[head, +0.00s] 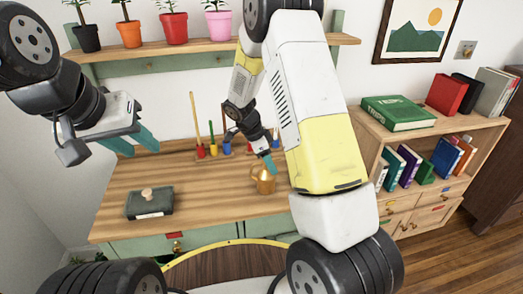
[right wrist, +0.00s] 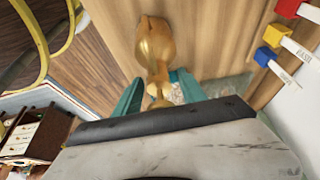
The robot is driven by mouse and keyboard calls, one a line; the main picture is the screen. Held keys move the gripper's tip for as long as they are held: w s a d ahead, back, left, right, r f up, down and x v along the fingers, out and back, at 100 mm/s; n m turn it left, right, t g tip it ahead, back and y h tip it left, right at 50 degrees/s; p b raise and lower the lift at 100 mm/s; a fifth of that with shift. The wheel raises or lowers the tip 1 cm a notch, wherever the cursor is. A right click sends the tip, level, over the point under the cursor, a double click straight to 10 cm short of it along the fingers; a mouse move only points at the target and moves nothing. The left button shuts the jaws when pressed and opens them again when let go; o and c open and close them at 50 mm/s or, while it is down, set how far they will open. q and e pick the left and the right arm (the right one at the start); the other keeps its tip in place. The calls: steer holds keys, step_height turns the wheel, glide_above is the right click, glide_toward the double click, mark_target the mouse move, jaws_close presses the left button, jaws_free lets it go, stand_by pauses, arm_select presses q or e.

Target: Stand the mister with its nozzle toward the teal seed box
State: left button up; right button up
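The gold-coloured metal mister (head: 263,182) stands on the wooden bench top, right of its middle. In the right wrist view the mister (right wrist: 154,45) has its round body far from the camera and its narrow upper part toward me. My right gripper (head: 268,163) is at the mister's top. Its teal fingers (right wrist: 157,85) are on either side of the narrow part and look open; contact is unclear. A dark grey-green box (head: 150,204) with a wooden knob and pale label sits at the bench's front left, likely the seed box. My left gripper (head: 133,142) is open and empty, above the bench's left.
Several coloured-ended tools (head: 213,148) stand in a rack at the bench's back. A shelf (head: 200,47) with potted plants runs above. A bookcase (head: 440,130) stands to the right. The bench between the box and the mister is clear.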

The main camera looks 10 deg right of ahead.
steer(key=shift+r, duration=0.1)
steer(key=v, duration=1.2)
steer(key=s+d+r+n+t+y, duration=0.1)
steer(key=s+r+n+t+y, duration=0.2)
steer(key=s+r+n, duration=0.5)
steer(key=s+d+r+n+t+y, duration=0.1)
steer(key=s+r+n+t+y, duration=0.2)
steer(key=s+r+n, duration=0.5)
steer(key=s+n, duration=0.2)
steer(key=s, duration=0.6)
steer(key=shift+r+y, duration=0.3)
steer(key=shift+r, duration=0.1)
